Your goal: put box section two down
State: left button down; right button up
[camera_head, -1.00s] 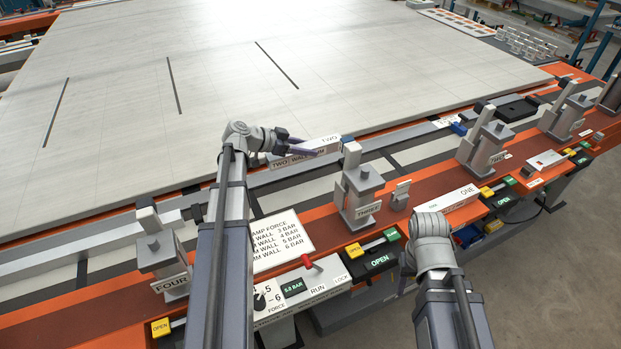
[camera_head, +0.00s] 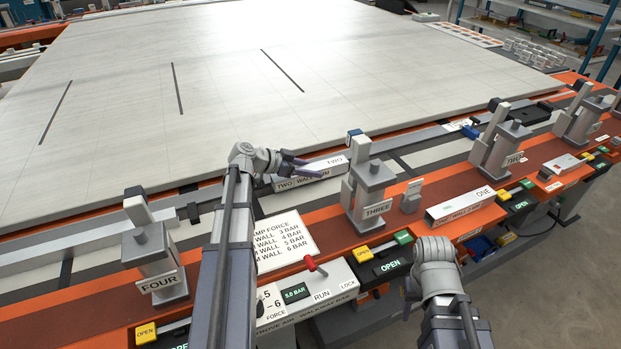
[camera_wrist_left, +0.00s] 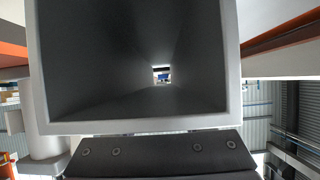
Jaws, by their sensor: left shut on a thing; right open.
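Box section two (camera_head: 312,174) is a light grey hollow bar with a label reading TWO. The left wrist view looks into the section's open square end (camera_wrist_left: 140,124), with light at the far end. My right gripper (camera_head: 409,292) is mostly hidden by its wrist, low at the front, apart from any section.
Box section one (camera_head: 465,205) lies on the orange bench between clamps three and two (camera_head: 497,145). Clamp four (camera_head: 152,255) stands at left. A force card (camera_head: 285,240) and a control box with a red lever (camera_head: 313,264) are in front. The large pale panel (camera_head: 220,90) fills the back.

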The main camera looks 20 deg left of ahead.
pick_arm(q)
jog(key=shift+f, duration=0.6)
jog(key=shift+r, duration=0.15)
pick_arm(e)
jog(key=shift+f, duration=0.45)
jog(key=shift+f, duration=0.1)
pick_arm(q)
jog(key=shift+c, duration=1.6)
grip_release()
jog(key=shift+r, duration=0.15)
jog(key=p+v, duration=0.5)
jog(key=v, duration=0.6)
jog(key=shift+s+p, duration=0.2)
jog(key=shift+p, duration=0.1)
jog(key=shift+s+a, duration=0.25)
pick_arm(e)
notch_tip(320, 180, up, 6)
